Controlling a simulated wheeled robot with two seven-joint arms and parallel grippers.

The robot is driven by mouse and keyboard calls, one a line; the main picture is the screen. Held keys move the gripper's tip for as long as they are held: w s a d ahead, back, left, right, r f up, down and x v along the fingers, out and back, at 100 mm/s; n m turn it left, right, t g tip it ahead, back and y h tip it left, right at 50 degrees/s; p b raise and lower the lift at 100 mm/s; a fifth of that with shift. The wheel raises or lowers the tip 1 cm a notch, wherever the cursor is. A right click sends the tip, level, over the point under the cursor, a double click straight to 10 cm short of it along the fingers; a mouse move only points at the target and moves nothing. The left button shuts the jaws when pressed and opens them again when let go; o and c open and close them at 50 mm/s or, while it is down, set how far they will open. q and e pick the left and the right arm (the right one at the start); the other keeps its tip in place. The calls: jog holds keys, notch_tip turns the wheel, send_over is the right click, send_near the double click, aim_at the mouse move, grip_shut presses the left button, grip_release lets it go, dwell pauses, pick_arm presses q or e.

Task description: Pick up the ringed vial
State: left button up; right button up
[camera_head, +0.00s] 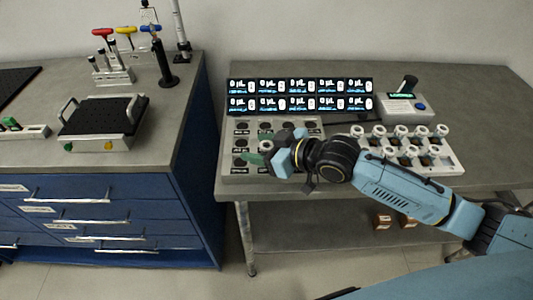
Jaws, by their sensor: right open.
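My right gripper (259,151) is open over the labelled tray (228,166) at the left of the right-hand bench. Its greenish fingers point left, and the gripper and wrist hide part of the tray's wells. I cannot make out a ring on any vial. Several white-capped vials (400,132) stand in a pale rack (455,165) to the right, behind my right forearm. My left gripper is not in view.
A bank of small lit displays (300,96) stands behind the tray. A grey device with a green screen (405,108) is at the back right. A blue-drawered bench (190,150) at the left carries a black-topped plate (103,115) and tools. A gap separates the benches.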

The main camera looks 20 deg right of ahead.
jog(key=c, duration=1)
jog(key=shift+r, duration=0.1)
jog(key=shift+c, duration=0.2)
